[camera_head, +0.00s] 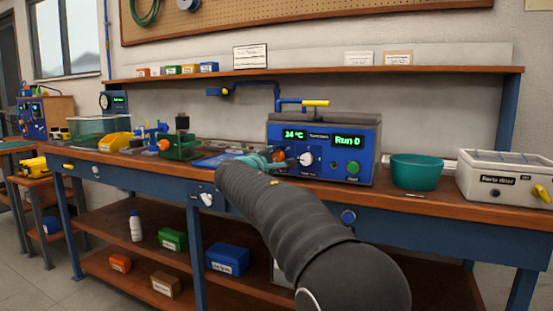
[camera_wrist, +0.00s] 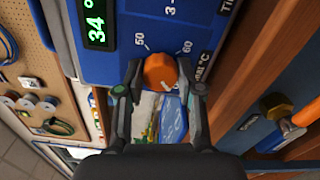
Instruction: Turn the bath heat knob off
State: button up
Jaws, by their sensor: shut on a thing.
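The blue bath unit (camera_head: 322,135) stands on the bench, with green displays reading 34 °C and Run 0. In the wrist view, an orange knob (camera_wrist: 160,72) sits on its panel between the marks 50 and 60, with part of a °C label beside it. My gripper (camera_wrist: 160,88) has one finger on each side of this knob and is shut on it. In the head view, my gripper (camera_head: 275,158) is at the unit's left front, and my arm partly hides that area. A white knob (camera_head: 305,158) is just right of it.
A teal bowl (camera_head: 416,172) and a white parts drier box (camera_head: 505,177) stand to the right on the bench. A green fixture (camera_head: 180,145) stands to the left. A blue pipe with a yellow handle (camera_head: 315,103) is above the unit. The bench edge lies below my gripper.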

jog(key=o, duration=1.2)
jog(key=shift+c, duration=0.2)
jog(key=v, duration=1.2)
